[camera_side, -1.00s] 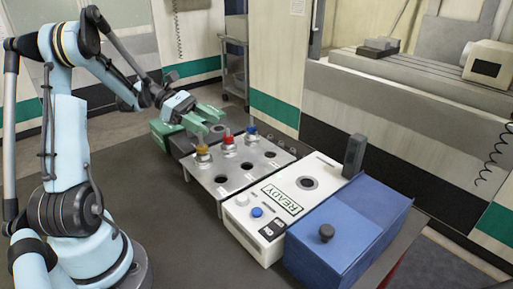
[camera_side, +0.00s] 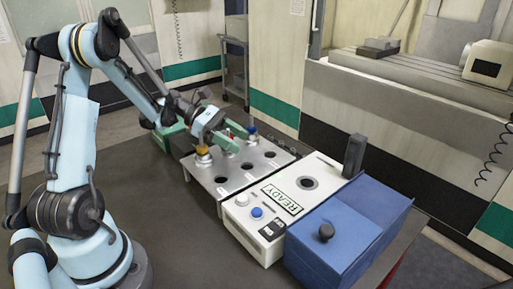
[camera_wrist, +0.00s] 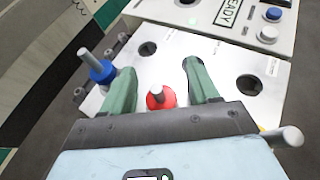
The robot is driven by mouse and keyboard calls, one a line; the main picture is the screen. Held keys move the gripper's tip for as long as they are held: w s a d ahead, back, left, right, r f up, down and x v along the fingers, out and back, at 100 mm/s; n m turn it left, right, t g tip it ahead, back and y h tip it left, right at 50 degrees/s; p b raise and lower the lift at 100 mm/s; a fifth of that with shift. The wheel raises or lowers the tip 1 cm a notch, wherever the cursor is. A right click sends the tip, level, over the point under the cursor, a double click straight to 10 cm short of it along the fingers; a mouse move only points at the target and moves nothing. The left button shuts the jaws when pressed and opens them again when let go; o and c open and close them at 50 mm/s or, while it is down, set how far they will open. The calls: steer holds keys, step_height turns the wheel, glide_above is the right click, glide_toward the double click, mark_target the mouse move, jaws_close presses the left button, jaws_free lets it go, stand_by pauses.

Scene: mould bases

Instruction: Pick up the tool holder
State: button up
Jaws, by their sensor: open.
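Three tool holders stand in a row in the holes of a grey metal rack (camera_side: 225,178): one with a yellow-orange collar (camera_side: 202,149), one with a red collar (camera_wrist: 161,99) and one with a blue collar (camera_wrist: 102,71). My gripper (camera_side: 231,136) is over the red one, which is partly hidden in the side view. In the wrist view my gripper (camera_wrist: 158,68) is open, with its green fingers apart and the red holder between them, nearer the palm in the picture. I cannot tell whether either finger touches it. A grey shank shows at the lower right of the wrist view.
The rack has several empty holes. A white READY box (camera_side: 270,207) with buttons and a round opening adjoins it, then a blue box (camera_side: 345,235) with a dark knob. A dark upright block (camera_side: 354,155) stands behind. The table's near left is clear.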

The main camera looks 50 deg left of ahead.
steer(key=shift+c, duration=0.3)
jaws_close()
steer(key=shift+r, duration=0.15)
